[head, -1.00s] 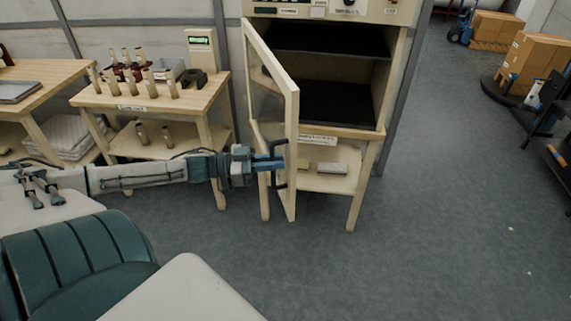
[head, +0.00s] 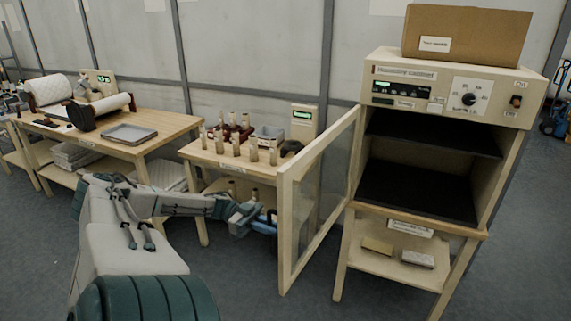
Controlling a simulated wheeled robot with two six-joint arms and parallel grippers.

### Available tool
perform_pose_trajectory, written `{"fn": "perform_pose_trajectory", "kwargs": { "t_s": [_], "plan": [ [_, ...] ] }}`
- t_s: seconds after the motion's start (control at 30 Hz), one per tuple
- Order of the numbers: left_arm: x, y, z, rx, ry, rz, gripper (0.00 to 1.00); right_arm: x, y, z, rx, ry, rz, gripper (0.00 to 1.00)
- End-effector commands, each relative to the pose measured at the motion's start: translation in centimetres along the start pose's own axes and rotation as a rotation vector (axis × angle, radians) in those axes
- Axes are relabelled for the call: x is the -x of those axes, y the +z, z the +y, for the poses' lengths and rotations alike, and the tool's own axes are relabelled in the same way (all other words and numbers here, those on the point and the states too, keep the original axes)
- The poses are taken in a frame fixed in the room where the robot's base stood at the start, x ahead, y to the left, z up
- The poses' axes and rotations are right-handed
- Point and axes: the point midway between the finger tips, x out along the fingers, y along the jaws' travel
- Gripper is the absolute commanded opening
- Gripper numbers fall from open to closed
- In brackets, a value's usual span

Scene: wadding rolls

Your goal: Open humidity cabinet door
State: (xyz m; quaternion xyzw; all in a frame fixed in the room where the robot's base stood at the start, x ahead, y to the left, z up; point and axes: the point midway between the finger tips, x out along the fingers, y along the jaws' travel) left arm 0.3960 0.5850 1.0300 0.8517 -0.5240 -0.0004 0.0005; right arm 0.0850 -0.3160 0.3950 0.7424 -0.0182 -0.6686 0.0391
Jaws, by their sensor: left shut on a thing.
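The humidity cabinet (head: 455,85) stands at the right on a wooden stand, with a dial, a switch and a small display on its top panel. Its framed glass door (head: 318,185) is swung wide open to the left, and the dark shelves inside show. My left gripper (head: 265,221) is at the door's outer edge, low down, shut on the door handle (head: 272,216). The handle is mostly hidden by the gripper and the door frame. My right gripper is not in the view.
A cardboard box (head: 466,35) sits on top of the cabinet. A small table (head: 215,157) with several bobbins stands behind my left arm, close to the door. A longer table (head: 165,130) with rolls and a tray (head: 128,134) is further left. Floor in front is clear.

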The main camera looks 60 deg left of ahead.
Motion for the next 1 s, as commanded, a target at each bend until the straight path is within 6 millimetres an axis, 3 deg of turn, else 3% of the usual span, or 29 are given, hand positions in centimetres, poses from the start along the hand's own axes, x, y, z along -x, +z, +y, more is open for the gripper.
{"fn": "perform_pose_trajectory", "kwargs": {
  "t_s": [0.23,0.63,0.67,0.73,1.0],
  "plan": [
    [1.7,0.1,-0.3,0.001,-0.002,0.000,0.00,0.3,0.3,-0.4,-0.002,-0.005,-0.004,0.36],
    [1.8,0.1,-0.3,0.002,0.000,-0.001,0.00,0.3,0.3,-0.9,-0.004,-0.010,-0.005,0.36],
    [1.8,0.1,-0.3,0.002,0.000,-0.001,0.16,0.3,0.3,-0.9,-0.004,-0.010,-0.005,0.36],
    [1.8,0.1,-0.3,0.002,0.000,-0.001,0.30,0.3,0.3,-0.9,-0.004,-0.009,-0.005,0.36],
    [1.8,0.1,-0.3,0.001,0.000,0.000,0.30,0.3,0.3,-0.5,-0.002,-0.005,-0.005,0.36]
  ]
}}
